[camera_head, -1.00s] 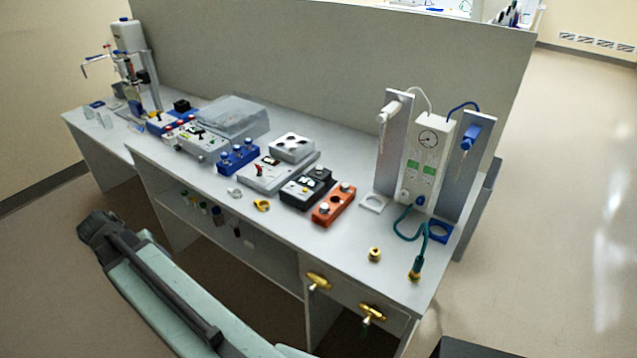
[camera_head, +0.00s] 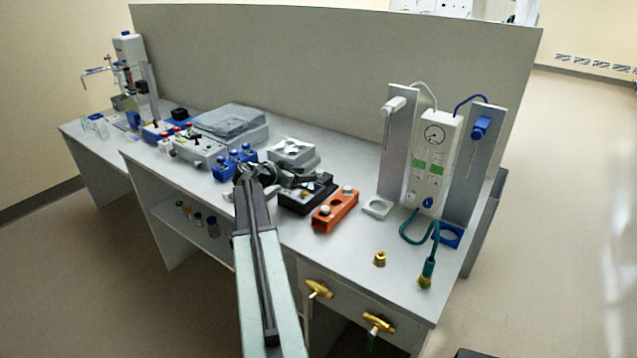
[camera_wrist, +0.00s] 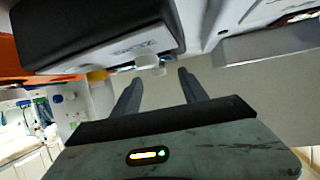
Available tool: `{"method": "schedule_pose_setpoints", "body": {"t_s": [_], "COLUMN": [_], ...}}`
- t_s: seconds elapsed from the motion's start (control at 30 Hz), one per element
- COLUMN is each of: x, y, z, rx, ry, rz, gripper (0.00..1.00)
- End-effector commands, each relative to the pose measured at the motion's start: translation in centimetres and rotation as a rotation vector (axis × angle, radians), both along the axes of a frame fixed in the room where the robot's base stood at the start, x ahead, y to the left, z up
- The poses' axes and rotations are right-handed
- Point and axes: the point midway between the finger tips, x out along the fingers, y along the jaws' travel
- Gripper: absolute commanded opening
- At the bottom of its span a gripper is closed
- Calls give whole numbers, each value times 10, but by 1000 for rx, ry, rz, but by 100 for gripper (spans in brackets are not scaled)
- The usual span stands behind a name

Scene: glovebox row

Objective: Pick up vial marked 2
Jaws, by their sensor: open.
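Several small capped vials (camera_head: 197,219) stand on the shelf under the bench in the head view. Their marks are too small to read, so I cannot tell which is marked 2. My arm hides part of the shelf to their right. My gripper (camera_head: 312,180) is above the bench top, near the black box, well above and to the right of the vials. In the wrist view, my gripper (camera_wrist: 160,75) has its two fingers apart with nothing held between them. A pale knob lies just beyond the fingertips. No vial is recognisable in the wrist view.
The black box (camera_head: 297,201) and orange block (camera_head: 336,212) are close to my gripper. A blue block (camera_head: 228,168) is left of it. Brass valves (camera_head: 318,290) stick out of the bench front. A tall panel backs the bench; the floor at left is clear.

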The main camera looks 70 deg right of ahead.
Motion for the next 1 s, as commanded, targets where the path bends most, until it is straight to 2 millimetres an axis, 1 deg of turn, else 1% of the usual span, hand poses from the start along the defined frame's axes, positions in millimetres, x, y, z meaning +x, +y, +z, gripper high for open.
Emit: {"method": "schedule_pose_setpoints", "body": {"t_s": [0.13,0.27,0.3,0.37,0.43,0.57,0.6,0.67,0.7,0.77,0.8,1.0], "x": [-5,-17,-19,-22,-24,-24,-24,-24,-24,-24,-23,-23], "y": [-8,-27,-33,-40,-43,-42,-42,-41,-41,-41,-41,-41], "z": [-3,-9,-14,-16,-16,-15,-15,-15,-15,-15,-15,-15], "rx": [1,1,2,2,2,2,2,2,1,2,1,1], "ry": [0,-1,-1,-1,0,-1,-1,-1,0,-1,0,0], "rz": [-1,-1,-1,0,1,2,2,2,2,2,2,2], "gripper": [51,51,51,51,51,51,48,31,20,4,0,0]}}
